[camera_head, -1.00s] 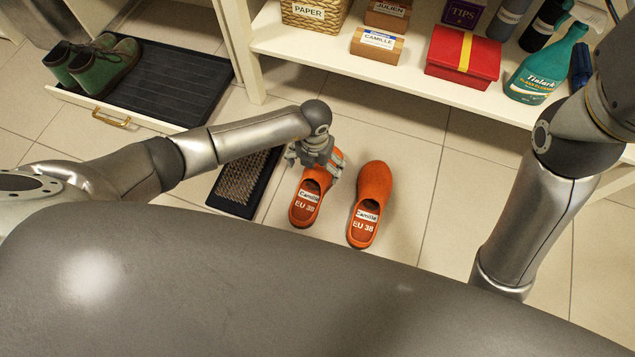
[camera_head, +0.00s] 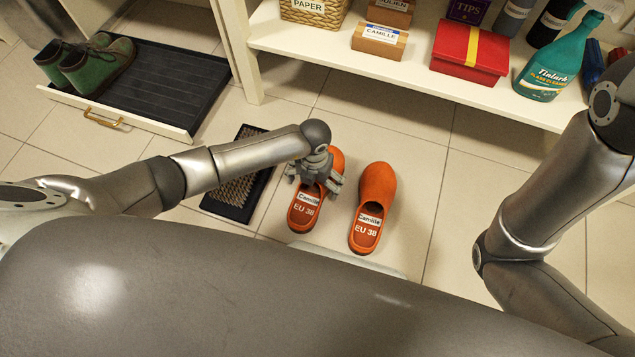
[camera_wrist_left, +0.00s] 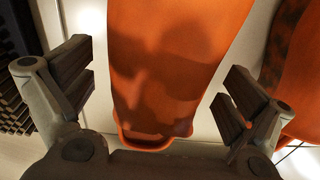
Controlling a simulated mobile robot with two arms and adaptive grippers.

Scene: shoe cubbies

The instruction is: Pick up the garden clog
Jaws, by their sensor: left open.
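Two orange garden clogs labelled "Camille" and "EU 38" lie side by side on the tiled floor. My left gripper (camera_head: 318,183) is over the left clog (camera_head: 304,210) and hides part of its middle. In the left wrist view the gripper (camera_wrist_left: 160,95) is open, with one finger on each side of the left clog (camera_wrist_left: 170,70). Gaps show between the fingers and the clog. The right clog (camera_head: 375,190) stands just to the right, and its edge shows in the left wrist view (camera_wrist_left: 300,80). My right gripper is out of view.
A dark bristle mat (camera_head: 232,196) lies left of the clogs. A shelf (camera_head: 400,72) with a red box (camera_head: 470,53) and a spray bottle (camera_head: 552,68) is behind. Green boots (camera_head: 100,65) stand on a tray (camera_head: 180,85) at left. Floor right of the clogs is clear.

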